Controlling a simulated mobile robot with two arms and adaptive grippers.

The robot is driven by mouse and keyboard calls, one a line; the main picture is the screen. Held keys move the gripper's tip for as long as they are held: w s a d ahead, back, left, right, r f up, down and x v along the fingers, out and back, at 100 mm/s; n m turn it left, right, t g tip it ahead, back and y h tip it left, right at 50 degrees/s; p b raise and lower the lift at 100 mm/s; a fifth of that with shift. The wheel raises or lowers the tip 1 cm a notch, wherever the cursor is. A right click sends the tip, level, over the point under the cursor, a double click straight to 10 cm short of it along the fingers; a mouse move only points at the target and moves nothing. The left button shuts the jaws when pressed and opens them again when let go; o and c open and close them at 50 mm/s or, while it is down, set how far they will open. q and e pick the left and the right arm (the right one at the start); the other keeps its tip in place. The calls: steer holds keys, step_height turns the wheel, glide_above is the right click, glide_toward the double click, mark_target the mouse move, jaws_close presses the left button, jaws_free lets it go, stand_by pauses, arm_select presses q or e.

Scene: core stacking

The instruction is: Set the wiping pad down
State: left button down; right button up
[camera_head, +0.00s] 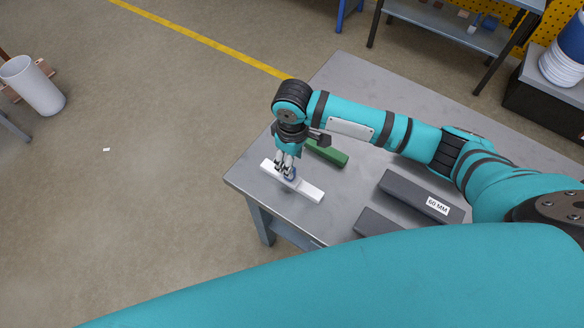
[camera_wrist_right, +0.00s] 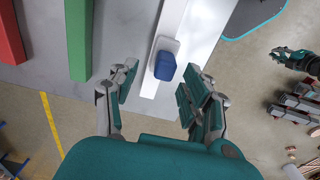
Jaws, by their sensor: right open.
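The wiping pad, with a blue grip block (camera_wrist_right: 165,66) on a pale flat base, rests on a long white bar (camera_head: 309,190). The bar lies on the grey table (camera_head: 343,72) near its left edge. In the head view the pad (camera_head: 290,174) is partly hidden by my right gripper (camera_head: 284,170). In the right wrist view the fingers of my right gripper (camera_wrist_right: 157,95) are spread wide, with clear gaps beside the blue block. A dark and teal gripper, seemingly my left one (camera_wrist_right: 288,53), shows at the right edge there; its jaws are too small to read.
A green bar (camera_head: 329,153) lies beside the white bar; a red bar (camera_wrist_right: 10,35) shows in the right wrist view. Dark grey blocks, one labelled 80 MM (camera_head: 420,196), lie to the right. The table's left edge is close to the white bar.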

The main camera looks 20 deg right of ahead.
step_height(320, 180, up, 6)
steer(key=shift+r, duration=0.2)
steer(key=shift+s+f, duration=0.1)
stand_by(0.5)
